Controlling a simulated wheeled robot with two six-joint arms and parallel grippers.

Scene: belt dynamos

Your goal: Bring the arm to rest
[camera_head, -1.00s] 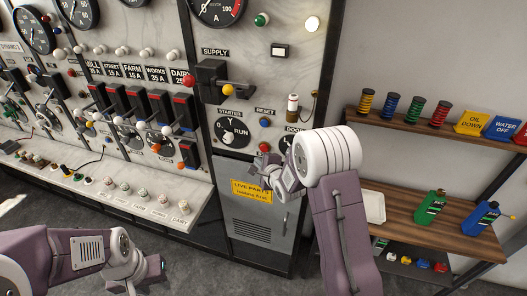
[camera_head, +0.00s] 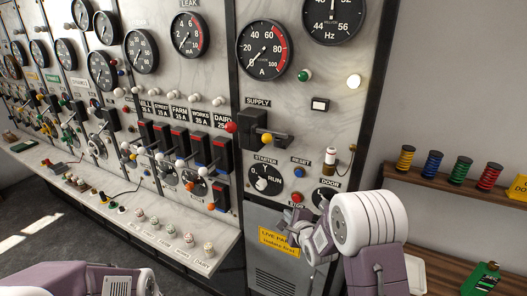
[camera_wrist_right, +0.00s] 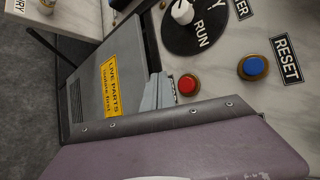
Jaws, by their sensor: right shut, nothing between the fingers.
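My right arm comes in from the lower right in the head view. Its gripper (camera_head: 293,216) is shut and empty, in front of the top of the grey cabinet door with the yellow live-parts label (camera_head: 278,238). It is just below the red button (camera_head: 297,198) under the starter dial (camera_head: 266,180); whether it touches the panel I cannot tell. In the right wrist view my purple arm link fills the bottom, and the red button (camera_wrist_right: 187,85) and blue reset button (camera_wrist_right: 253,67) show beyond it. Part of my left arm shows at the bottom left; its fingers are out of view.
The switchboard (camera_head: 330,110) stands close in front, with a supply lever (camera_head: 255,128), breakers and a protruding ledge (camera_head: 150,238) with small knobs. To the right are a wooden shelf (camera_head: 440,194) with coloured spools and a lower bench (camera_head: 440,275). Grey floor lies below the ledge.

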